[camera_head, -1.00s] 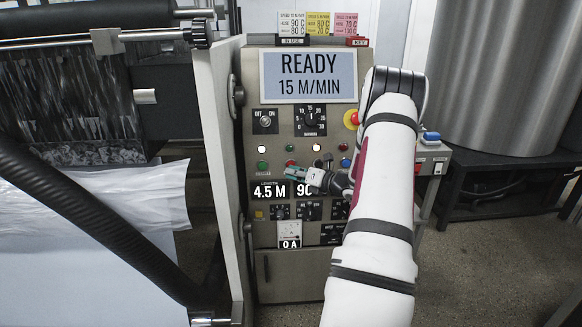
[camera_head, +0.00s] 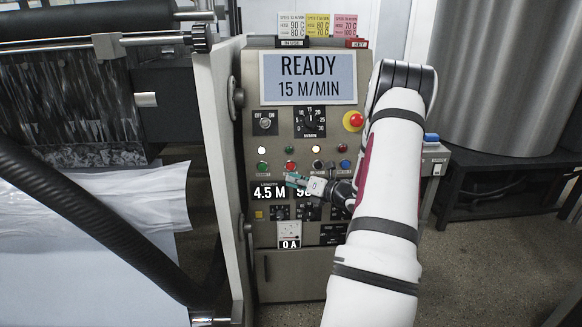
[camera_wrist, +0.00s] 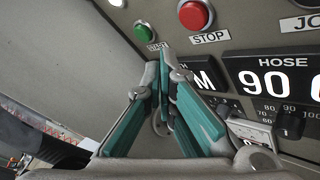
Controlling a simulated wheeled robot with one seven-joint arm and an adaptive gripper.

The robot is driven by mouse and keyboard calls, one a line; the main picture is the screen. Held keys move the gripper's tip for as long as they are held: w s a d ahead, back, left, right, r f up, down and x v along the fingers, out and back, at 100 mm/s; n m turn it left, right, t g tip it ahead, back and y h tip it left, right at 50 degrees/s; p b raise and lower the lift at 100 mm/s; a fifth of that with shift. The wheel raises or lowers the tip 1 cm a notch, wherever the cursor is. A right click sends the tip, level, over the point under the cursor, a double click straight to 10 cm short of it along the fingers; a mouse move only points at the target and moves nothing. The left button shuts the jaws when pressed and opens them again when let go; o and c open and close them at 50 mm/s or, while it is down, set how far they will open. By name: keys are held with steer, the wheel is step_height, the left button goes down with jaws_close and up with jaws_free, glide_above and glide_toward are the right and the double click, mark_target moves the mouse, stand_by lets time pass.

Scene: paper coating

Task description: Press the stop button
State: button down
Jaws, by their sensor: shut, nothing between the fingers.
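The stop button is a red round button (camera_wrist: 195,14) with a STOP label (camera_wrist: 210,38) under it, at the top of the wrist view. In the head view the red button (camera_head: 290,167) sits on the control panel, right of the green start button (camera_head: 263,167). My gripper (camera_head: 290,178) is just below the red button in the head view. In the wrist view my gripper (camera_wrist: 163,62) has its teal-padded fingers brought together at the tips, with nothing held. The tips appear below and left of the red button. I cannot tell how far they are from the panel.
The green start button (camera_wrist: 143,32) is close to the fingertips. A HOSE display (camera_wrist: 275,80) and knobs lie to the right and below. A red emergency knob (camera_head: 353,121) is higher on the panel. The display (camera_head: 308,77) reads READY, 15 M/MIN.

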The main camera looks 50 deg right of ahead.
steer(key=shift+s+a, duration=0.7)
steer(key=shift+a, duration=0.15)
stand_by(0.4)
